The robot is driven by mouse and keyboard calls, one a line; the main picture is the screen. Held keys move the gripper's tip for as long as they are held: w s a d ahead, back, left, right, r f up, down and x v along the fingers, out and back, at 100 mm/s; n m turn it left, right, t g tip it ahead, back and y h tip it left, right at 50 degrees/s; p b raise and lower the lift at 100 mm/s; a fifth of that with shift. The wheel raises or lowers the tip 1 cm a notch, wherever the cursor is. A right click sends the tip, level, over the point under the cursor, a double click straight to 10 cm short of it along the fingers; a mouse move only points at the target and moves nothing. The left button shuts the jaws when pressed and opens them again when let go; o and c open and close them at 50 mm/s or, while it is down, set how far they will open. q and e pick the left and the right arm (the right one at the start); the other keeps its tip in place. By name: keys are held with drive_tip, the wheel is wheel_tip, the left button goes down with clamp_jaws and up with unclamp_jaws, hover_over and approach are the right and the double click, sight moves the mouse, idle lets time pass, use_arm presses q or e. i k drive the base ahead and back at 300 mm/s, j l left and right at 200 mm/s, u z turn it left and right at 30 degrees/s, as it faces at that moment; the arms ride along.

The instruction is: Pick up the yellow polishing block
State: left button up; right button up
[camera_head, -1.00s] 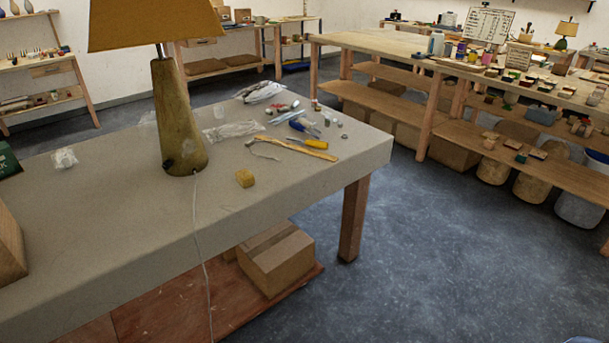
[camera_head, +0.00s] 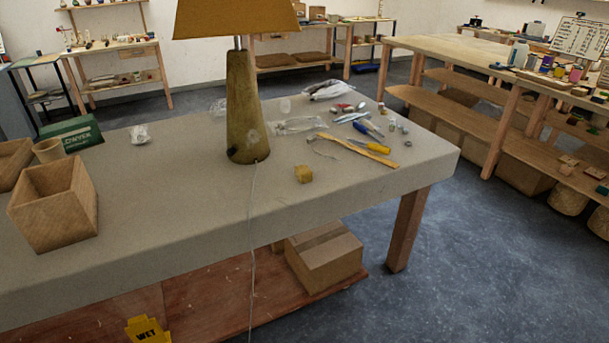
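The yellow polishing block (camera_head: 303,174) lies on the grey-topped workbench (camera_head: 190,215), near its front edge and just right of the lamp's base. The lamp (camera_head: 243,120) stands upright with a tan shade, and a pale cord (camera_head: 252,230) hangs from it over the bench's front edge. Nothing covers the block. Neither of my grippers shows in the view.
Screwdrivers and small tools (camera_head: 365,135) lie behind and right of the block. An open wooden box (camera_head: 55,205) and a green box (camera_head: 72,133) stand at the left. A cardboard box (camera_head: 324,258) sits on the lower shelf. Bench surface between wooden box and lamp is clear.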

sight(303, 174)
drive_tip(key=u, duration=0.5)
drive_tip(key=i+l+u, duration=0.1)
drive_tip(key=u, duration=0.35)
drive_tip(key=l+u, duration=0.15)
drive_tip(key=u, duration=0.35)
drive_tip(key=l+u, duration=0.7)
drive_tip(key=l, duration=0.15)
drive_tip(key=k+l+u, duration=0.15)
drive_tip(key=l, duration=0.3)
drive_tip(key=l+u, duration=0.15)
drive_tip(key=l, duration=0.35)
drive_tip(key=k, duration=0.05)
